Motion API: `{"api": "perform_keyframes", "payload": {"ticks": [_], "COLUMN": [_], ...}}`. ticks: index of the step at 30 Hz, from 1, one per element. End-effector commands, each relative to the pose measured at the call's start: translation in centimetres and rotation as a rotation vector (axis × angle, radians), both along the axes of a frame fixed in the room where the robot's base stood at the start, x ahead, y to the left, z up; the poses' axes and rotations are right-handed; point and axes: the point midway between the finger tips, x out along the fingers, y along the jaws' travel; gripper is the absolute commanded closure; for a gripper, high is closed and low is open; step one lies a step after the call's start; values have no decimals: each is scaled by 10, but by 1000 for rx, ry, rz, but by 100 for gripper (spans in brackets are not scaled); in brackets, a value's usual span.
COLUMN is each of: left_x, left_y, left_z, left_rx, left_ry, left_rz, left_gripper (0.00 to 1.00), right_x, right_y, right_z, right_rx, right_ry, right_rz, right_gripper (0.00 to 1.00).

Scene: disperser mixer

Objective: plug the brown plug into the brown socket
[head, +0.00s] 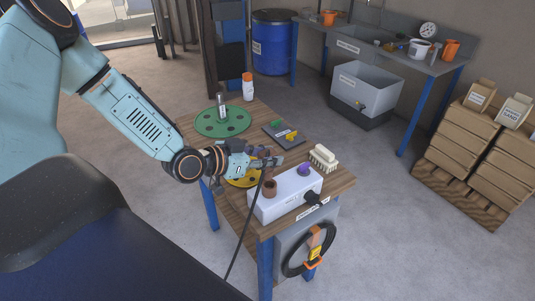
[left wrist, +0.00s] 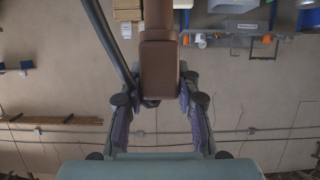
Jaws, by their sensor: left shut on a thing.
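My left gripper (head: 268,162) is shut on the brown plug (left wrist: 160,72), which fills the space between its fingers in the left wrist view. In the head view the gripper lies over the table, and the plug is mostly hidden by the fingers. A white box (head: 291,199) stands on the near part of the table with the brown socket (head: 270,187) on its top left. The gripper is above and behind this socket, apart from it as far as I can tell. A black cable (head: 244,228) hangs down from the gripper; it also shows in the left wrist view (left wrist: 114,42). My right gripper is not in view.
A purple socket (head: 304,170) is on the box's top, and a black knob-like part (head: 312,198) is on its side.

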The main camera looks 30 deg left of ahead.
Motion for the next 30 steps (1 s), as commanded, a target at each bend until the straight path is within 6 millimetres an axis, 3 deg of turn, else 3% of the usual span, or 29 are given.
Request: {"api": "perform_keyframes", "payload": {"ticks": [6, 30], "left_x": [0, 2], "left_y": [0, -3], "left_z": [-15, -14], "left_rx": [0, 1], "left_ry": [-1, 0], "left_rz": [0, -1], "left_gripper": [100, 100], "right_x": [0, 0], "right_y": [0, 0], "right_z": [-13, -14], "right_rx": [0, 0], "right_ry": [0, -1], "right_rz": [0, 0], "right_gripper": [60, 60]}}
